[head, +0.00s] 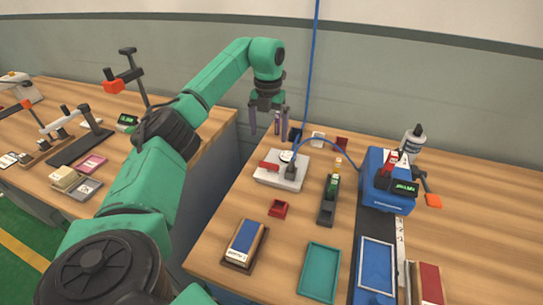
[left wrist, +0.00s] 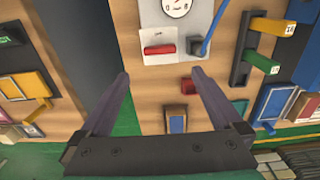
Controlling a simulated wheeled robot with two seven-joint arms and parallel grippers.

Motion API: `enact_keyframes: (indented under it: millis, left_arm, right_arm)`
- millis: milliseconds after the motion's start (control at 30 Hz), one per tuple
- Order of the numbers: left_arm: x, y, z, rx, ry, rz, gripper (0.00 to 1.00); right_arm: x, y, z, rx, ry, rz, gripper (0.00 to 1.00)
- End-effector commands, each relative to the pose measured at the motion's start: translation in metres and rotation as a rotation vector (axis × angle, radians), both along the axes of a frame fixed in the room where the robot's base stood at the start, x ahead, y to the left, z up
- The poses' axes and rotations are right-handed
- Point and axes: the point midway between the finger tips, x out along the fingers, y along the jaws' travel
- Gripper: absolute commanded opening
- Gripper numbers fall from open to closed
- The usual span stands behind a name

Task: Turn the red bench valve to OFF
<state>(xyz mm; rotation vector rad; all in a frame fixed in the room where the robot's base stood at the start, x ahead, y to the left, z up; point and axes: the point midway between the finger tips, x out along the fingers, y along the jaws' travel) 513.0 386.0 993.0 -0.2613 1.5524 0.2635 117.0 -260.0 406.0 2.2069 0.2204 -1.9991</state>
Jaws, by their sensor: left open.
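The red valve handle (head: 269,166) is on a pale plate (head: 285,181) on the right bench, beside a round white gauge (head: 286,156). In the left wrist view the red handle (left wrist: 159,49) lies crosswise on its plate (left wrist: 150,22), below the gauge (left wrist: 176,8). I cannot read any OFF mark. My left gripper (head: 266,126) is open and empty, raised above the bench near the plate's far side. In the left wrist view its fingertips (left wrist: 158,78) are apart, with the handle beyond the gap between them. My right gripper is not seen.
A blue hose (head: 340,142) arches from the plate to a blue machine (head: 389,180). A small red tray (head: 278,208), a dark stand (head: 328,200) and a teal tray (head: 320,272) stand nearby. A gap separates this bench from the left bench (head: 45,190).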

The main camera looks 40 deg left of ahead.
Motion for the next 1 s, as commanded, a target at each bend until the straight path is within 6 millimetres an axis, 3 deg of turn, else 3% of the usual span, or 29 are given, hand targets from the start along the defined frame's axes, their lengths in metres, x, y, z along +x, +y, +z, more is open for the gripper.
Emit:
enact_keyframes:
  millis: [167,400,567,767,800,967,1000]
  left_arm:
    - [-0.002,0.000,-0.049,0.001,0.008,0.002,1.00]
    - [-0.001,0.000,-0.105,-0.001,0.004,0.002,1.00]
    - [-0.001,0.000,-0.120,-0.001,0.002,0.001,1.00]
    - [0.000,0.000,-0.121,0.000,0.001,0.001,1.00]
    - [0.000,0.000,-0.121,0.000,0.001,0.001,0.96]
    - [0.000,0.000,-0.121,0.000,0.001,0.001,0.35]
    - [0.000,0.000,-0.121,0.000,0.001,0.001,0.29]
  right_arm:
    - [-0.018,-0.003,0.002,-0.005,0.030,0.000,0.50]
    - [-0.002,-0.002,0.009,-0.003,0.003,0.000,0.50]
    - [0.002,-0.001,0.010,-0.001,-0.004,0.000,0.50]
    - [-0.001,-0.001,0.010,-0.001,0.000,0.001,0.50]
    - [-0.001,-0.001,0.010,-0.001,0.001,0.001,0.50]
    - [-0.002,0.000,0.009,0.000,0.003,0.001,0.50]
    - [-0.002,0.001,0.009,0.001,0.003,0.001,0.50]
